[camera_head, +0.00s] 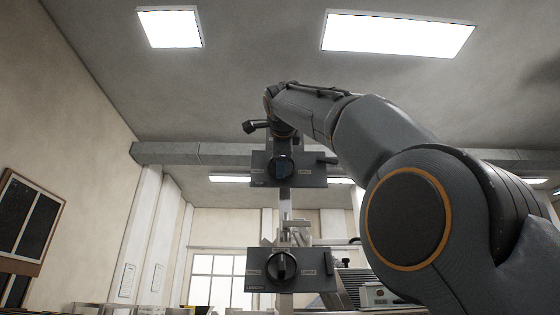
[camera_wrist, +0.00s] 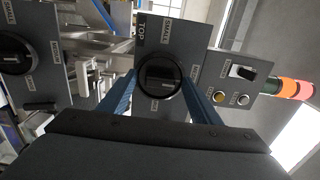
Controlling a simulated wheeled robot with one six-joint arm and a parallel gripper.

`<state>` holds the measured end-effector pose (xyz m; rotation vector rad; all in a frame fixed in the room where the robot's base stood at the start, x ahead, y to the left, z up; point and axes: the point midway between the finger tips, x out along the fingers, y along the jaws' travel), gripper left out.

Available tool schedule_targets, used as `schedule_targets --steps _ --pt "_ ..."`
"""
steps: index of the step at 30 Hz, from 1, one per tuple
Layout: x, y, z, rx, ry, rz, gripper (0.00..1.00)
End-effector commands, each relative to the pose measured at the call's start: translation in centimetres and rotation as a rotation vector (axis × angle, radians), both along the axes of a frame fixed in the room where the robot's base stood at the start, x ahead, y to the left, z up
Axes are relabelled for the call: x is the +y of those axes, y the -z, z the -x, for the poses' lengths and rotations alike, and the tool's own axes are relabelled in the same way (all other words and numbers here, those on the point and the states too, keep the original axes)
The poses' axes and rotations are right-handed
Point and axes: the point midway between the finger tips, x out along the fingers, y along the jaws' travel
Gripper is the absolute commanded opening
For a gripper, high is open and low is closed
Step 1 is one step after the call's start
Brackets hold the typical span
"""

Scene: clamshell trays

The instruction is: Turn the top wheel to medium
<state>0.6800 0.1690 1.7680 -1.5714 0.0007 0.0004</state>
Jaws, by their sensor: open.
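The top wheel (camera_wrist: 158,77) is a round black knob on a grey panel (camera_wrist: 143,54) lettered TOP and SMALL, with other labels too small to read surely. My gripper (camera_wrist: 160,74) has its blue fingers apart, one on each side of the wheel in the wrist view. I cannot tell whether they touch it. The knob's raised bar looks roughly level in that view, but its setting is unclear. In the head view, the upper panel (camera_head: 313,169) and its dark wheel (camera_head: 280,170) are below my arm's end; the fingers are hard to make out there.
A second knob (camera_head: 282,266) sits on a lower panel; a similar panel (camera_wrist: 50,62) is at left in the wrist view. At right there is a box with a switch and buttons (camera_wrist: 232,85), beside a coloured signal light (camera_wrist: 289,88). A grey beam (camera_head: 180,153) runs behind.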

Motion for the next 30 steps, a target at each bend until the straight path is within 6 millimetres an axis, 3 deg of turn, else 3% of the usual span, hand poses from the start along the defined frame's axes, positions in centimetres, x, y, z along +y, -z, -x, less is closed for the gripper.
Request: schedule_targets --steps 15,30 --pt "0.0 0.1 7.0 -0.001 -0.002 0.0 0.58" --pt "0.0 0.0 7.6 0.0 0.0 0.0 0.58"
